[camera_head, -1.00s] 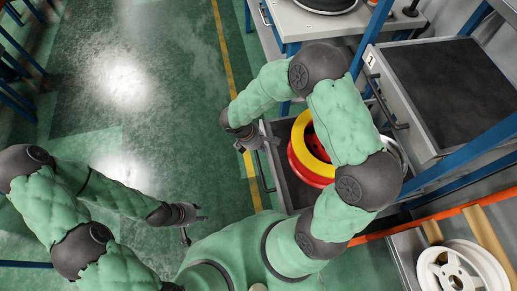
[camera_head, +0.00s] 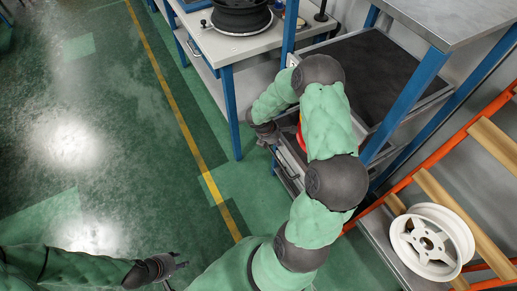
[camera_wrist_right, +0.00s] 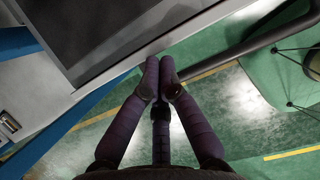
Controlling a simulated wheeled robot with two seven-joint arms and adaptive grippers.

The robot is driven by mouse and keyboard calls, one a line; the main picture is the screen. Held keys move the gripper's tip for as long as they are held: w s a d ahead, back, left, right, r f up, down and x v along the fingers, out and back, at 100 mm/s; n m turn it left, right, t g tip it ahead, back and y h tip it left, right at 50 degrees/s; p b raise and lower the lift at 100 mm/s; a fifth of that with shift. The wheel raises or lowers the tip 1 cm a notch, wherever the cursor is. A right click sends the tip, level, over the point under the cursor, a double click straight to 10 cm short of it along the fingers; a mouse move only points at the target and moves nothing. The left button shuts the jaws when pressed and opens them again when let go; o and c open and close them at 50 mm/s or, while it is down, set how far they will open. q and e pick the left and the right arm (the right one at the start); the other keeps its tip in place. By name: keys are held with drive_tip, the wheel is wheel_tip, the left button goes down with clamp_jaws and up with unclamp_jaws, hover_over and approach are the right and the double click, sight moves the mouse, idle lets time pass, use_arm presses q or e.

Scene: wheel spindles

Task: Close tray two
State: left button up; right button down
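Tray two appears to be the lower tray (camera_head: 290,166), under the upper tray (camera_head: 366,62). Its front sticks out to the left of my right arm, which hides most of it. A sliver of a red wheel (camera_head: 301,138) shows in it. My right gripper (camera_head: 271,142) is at the lower tray's front edge. In the right wrist view its fingertips (camera_wrist_right: 160,75) are together beside a tray's rim (camera_wrist_right: 115,68) and a dark handle bar (camera_wrist_right: 240,48); whether they touch is unclear. My left gripper (camera_head: 180,264) is over the floor at the bottom, away from the trays; its opening is unclear.
A workbench (camera_head: 225,45) with a black wheel (camera_head: 240,14) stands beyond the trays. A blue rack post (camera_head: 415,95) rises at the right. A white wheel (camera_head: 432,242) lies on an orange-framed rack. The green floor to the left is clear.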

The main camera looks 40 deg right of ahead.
sight(294, 137)
use_arm(q)
drive_tip(key=shift+r+p, duration=0.5)
drive_tip(key=shift+r, duration=0.05)
use_arm(e)
drive_tip(key=d, duration=0.2)
drive_tip(key=s+d, duration=0.1)
drive_tip(key=d, duration=0.2)
drive_tip(key=s+d, duration=0.1)
drive_tip(key=d, duration=0.2)
drive_tip(key=shift+f, duration=0.15)
drive_tip(key=shift+w, duration=0.1)
